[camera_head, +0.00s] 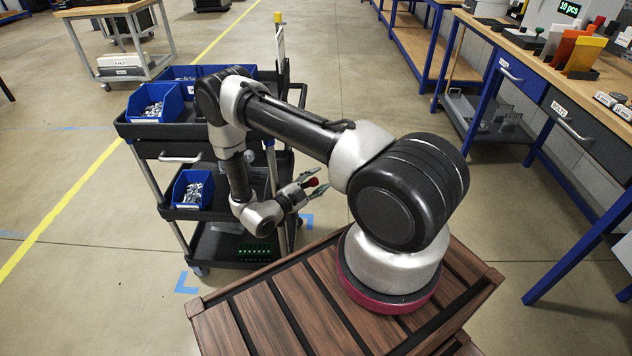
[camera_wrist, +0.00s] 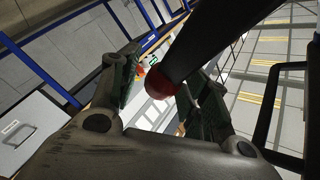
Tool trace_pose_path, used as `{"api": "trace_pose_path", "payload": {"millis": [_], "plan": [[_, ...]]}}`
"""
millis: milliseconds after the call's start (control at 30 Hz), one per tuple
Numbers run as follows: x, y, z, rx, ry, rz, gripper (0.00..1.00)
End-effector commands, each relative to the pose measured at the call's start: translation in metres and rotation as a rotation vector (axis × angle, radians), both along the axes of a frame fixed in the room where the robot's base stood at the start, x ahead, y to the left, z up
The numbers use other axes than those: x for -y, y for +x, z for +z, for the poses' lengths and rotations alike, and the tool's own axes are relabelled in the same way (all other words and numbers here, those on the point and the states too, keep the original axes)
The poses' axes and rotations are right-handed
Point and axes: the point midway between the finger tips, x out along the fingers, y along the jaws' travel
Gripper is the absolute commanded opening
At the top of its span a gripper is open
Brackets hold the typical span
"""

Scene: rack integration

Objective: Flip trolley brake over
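The trolley (camera_head: 163,130) is a dark grey, multi-shelf cart with blue bins, standing left of my base. A dark lever (camera_wrist: 205,40) with a red rounded end (camera_wrist: 163,86) reaches down between my fingers in the wrist view; I take it to be the brake. The red end also shows in the head view (camera_head: 312,182) at the trolley's right side. My gripper (camera_head: 311,183) is open around it, one finger to each side. In the wrist view my gripper (camera_wrist: 165,95) shows a gap on the left; contact on the right cannot be told.
Blue bins (camera_head: 155,103) of small parts sit on the trolley's shelves. A workbench (camera_head: 530,75) with blue legs stands to the right, and another cart (camera_head: 120,45) stands at the back left. Open floor (camera_head: 370,75) lies between trolley and workbench.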

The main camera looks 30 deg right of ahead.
Motion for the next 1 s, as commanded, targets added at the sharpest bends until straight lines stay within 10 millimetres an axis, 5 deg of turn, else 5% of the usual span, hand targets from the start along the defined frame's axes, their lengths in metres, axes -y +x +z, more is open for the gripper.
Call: {"api": "trace_pose_path", "payload": {"millis": [233, 633, 1000], "plan": [[0.000, 0.000, 0.000, 0.000, 0.000, 0.000, 0.00], [0.002, -0.002, -0.004, 0.024, 0.038, 0.000, 0.00], [0.010, -0.007, -0.029, 0.168, 0.255, -0.001, 0.00]]}}
